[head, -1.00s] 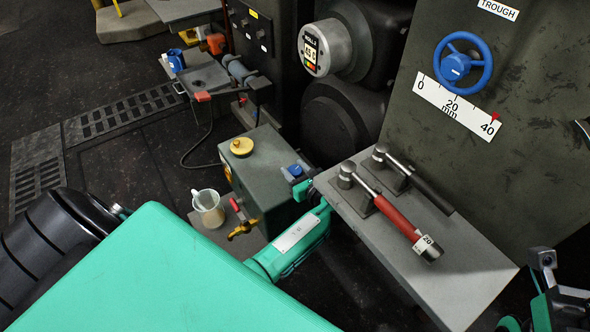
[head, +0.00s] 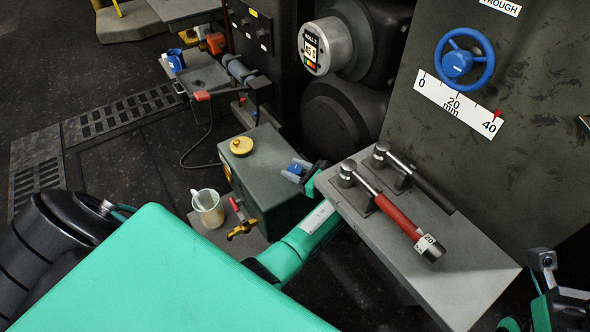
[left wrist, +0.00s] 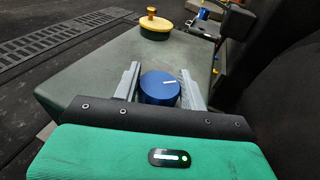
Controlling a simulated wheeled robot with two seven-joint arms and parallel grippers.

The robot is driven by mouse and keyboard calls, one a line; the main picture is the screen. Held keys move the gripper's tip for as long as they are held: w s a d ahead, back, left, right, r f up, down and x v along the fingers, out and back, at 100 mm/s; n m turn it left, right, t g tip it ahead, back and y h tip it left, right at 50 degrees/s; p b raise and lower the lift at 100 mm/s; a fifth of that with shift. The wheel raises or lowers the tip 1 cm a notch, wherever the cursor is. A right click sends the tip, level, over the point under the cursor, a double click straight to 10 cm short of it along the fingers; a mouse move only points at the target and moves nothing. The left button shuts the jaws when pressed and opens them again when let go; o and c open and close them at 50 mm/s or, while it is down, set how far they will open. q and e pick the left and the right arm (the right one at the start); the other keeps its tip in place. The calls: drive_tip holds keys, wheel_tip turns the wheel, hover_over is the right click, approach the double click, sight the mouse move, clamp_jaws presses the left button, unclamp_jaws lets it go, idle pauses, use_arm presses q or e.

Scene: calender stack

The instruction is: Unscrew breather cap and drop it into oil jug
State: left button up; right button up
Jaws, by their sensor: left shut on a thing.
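The blue breather cap (head: 296,167), with a white mark on top, is at the right end of the dark green tank (head: 272,160). My left gripper (left wrist: 160,88) is shut on the cap, one grey finger on each side; the cap also shows in the left wrist view (left wrist: 159,87). I cannot tell whether the cap still touches the tank. The oil jug (head: 208,210), a translucent cup with brownish contents, stands left of the tank on a grey plate. My right gripper (head: 545,272) is only partly in view at the lower right; its jaws cannot be read.
A yellow cap (head: 242,146) sits on the tank top. A brass tap (head: 242,229) with a red handle sticks out of its front. A grey bench (head: 460,270) with a red-handled tool (head: 398,216) lies right of my left gripper. Dark rollers stand behind.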

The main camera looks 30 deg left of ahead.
use_arm(q)
drive_tip(key=shift+f, duration=0.1)
drive_tip(key=shift+n+g+b, duration=0.45)
drive_tip(key=shift+n+g, duration=0.35)
drive_tip(key=shift+g, duration=0.3)
drive_tip(key=shift+s+n+g, duration=0.1)
drive_tip(key=shift+n+g, duration=0.2)
drive_tip(key=shift+g, duration=0.2)
drive_tip(key=shift+a, duration=0.1)
drive_tip(key=shift+f+n+g+b, duration=0.1)
drive_tip(key=shift+n+g+b, duration=0.6)
drive_tip(key=shift+g, duration=0.3)
drive_tip(key=shift+n+g+h, duration=0.4)
drive_tip(key=shift+g, duration=0.1)
